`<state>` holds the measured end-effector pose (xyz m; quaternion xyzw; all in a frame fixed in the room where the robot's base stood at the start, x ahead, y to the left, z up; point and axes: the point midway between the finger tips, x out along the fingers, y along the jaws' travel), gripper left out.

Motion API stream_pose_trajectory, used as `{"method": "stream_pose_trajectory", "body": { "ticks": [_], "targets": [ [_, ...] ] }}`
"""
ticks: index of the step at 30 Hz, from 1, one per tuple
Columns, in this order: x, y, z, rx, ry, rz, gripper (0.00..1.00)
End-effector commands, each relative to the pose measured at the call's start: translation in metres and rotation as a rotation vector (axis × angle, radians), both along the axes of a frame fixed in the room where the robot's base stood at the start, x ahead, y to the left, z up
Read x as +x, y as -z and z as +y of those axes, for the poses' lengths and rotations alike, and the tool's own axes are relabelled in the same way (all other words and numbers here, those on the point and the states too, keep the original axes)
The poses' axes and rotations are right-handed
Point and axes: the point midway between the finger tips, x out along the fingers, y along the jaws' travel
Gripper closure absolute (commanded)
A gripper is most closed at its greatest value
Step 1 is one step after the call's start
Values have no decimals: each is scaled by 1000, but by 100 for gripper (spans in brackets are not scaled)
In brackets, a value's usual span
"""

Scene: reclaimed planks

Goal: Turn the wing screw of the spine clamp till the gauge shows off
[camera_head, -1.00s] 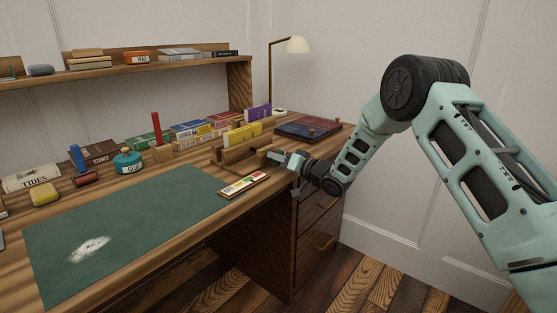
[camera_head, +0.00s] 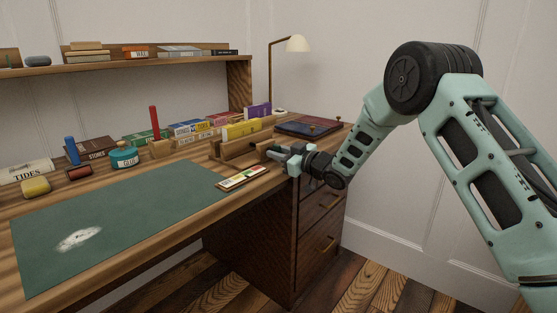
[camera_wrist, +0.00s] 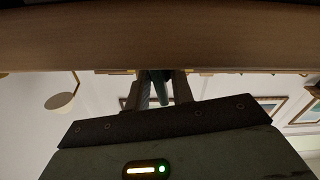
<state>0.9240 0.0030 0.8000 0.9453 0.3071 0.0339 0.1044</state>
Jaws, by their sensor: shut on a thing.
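The spine clamp (camera_head: 232,152) is a wooden block on the desk's right part, with a yellow book (camera_head: 241,130) upright in it. My gripper (camera_head: 274,153) is at the clamp's right end, shut on the wing screw, which the fingers hide in the head view. In the wrist view my gripper (camera_wrist: 160,78) has its fingers close together against a wide brown wooden face, with a dark greenish piece between them. The gauge (camera_head: 242,178) is a small flat strip with coloured bands, lying in front of the clamp. Its reading is too small to tell.
A green mat (camera_head: 120,225) with a white patch covers the desk's front. A glue jar (camera_head: 124,157), a red stick on a block, and several books stand behind. A lamp (camera_head: 297,44) stands at the back right.

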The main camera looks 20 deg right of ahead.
Motion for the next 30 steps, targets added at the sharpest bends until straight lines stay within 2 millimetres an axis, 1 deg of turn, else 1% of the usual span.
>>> {"method": "stream_pose_trajectory", "body": {
  "ticks": [1, 30],
  "targets": [
    [0, 3, -1, -35, 1, -28, 99],
    [-1, 5, 0, -782, 0, -569, 99]
  ]
}}
